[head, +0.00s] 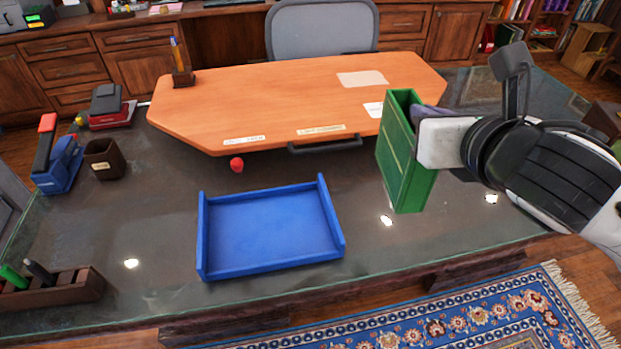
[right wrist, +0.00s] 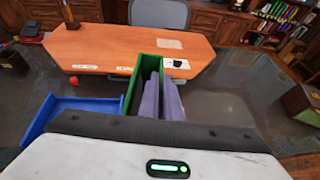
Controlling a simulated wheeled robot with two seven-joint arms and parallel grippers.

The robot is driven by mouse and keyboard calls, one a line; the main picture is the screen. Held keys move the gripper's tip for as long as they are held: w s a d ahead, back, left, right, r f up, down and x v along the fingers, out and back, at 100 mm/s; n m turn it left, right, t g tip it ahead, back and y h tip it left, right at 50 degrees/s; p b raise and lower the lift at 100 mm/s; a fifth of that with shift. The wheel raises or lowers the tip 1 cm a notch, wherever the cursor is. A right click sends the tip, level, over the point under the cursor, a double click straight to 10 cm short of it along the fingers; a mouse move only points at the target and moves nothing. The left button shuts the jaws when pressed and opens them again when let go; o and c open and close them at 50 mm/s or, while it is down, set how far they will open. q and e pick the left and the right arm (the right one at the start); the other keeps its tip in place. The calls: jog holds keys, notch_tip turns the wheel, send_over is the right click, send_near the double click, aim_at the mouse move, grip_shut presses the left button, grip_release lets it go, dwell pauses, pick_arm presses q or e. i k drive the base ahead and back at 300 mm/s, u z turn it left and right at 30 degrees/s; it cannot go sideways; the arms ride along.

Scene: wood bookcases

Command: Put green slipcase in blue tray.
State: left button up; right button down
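The green slipcase (head: 402,160) is upright over the right part of the dark desk, its open side facing up and toward my right gripper. I cannot tell whether its base touches the desk. My right gripper (head: 428,113) is at its upper right edge. In the right wrist view, the purple-grey fingers (right wrist: 162,98) are close together on the slipcase (right wrist: 150,65), one inside it and one outside, with its right wall between them. The blue tray (head: 268,228) lies flat and empty on the desk, left of the slipcase; it also shows in the right wrist view (right wrist: 80,107). My left gripper is not in view.
An orange board (head: 290,95) with a dark handle lies behind the tray. A small red object (head: 237,165) sits between them. A brown cup (head: 104,159), a blue-and-red stapler-like object (head: 57,158) and a pen rack (head: 55,288) stand at left. Desk between tray and slipcase is clear.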

aim_at(269, 227)
jog(key=z, duration=2.15)
jog(key=k, duration=1.35)
jog(key=u, duration=2.15)
jog(key=i, duration=0.5)
jog(key=u, duration=0.1)
